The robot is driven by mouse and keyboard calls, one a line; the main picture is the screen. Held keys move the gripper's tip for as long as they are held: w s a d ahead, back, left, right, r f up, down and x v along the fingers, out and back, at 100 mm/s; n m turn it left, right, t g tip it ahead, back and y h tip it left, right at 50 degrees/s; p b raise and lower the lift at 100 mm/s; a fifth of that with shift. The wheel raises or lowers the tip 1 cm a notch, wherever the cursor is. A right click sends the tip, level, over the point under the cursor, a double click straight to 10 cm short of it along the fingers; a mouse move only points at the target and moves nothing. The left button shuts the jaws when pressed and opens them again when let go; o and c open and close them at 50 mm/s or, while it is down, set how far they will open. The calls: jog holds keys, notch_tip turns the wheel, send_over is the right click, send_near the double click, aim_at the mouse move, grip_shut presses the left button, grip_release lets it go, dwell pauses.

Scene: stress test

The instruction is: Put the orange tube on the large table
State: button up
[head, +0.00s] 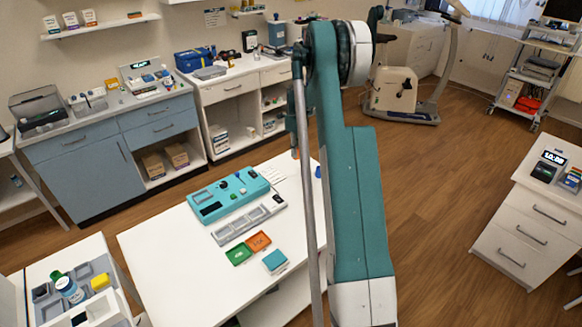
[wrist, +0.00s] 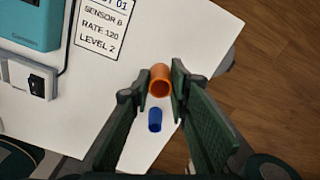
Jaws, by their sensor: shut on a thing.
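The orange tube (wrist: 160,80) is upright between the fingertips of my gripper (wrist: 156,86) in the wrist view, its open end facing the camera. My gripper is shut on it. In the head view a small bit of the orange tube (head: 296,154) shows beneath my gripper, over the right part of the large white table (head: 150,245). The table's bare top (wrist: 105,85) lies below the tube in the wrist view. I cannot tell whether the tube's lower end touches the table.
A blue tube (wrist: 155,120) is on the table close to my gripper. A printed sheet (wrist: 103,22) lies near the tube. The table's left part is clear.

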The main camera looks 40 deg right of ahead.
jog(key=shift+f, duration=1)
jog(key=shift+f, duration=0.1)
jog(key=shift+f, duration=1.8)
jog(key=shift+f+b, duration=0.1)
jog(key=shift+b, duration=0.2)
jog(key=o, duration=0.8)
jog(key=shift+c, duration=0.2)
notch_tip(320, 180, up, 12)
jog(key=p, duration=0.1)
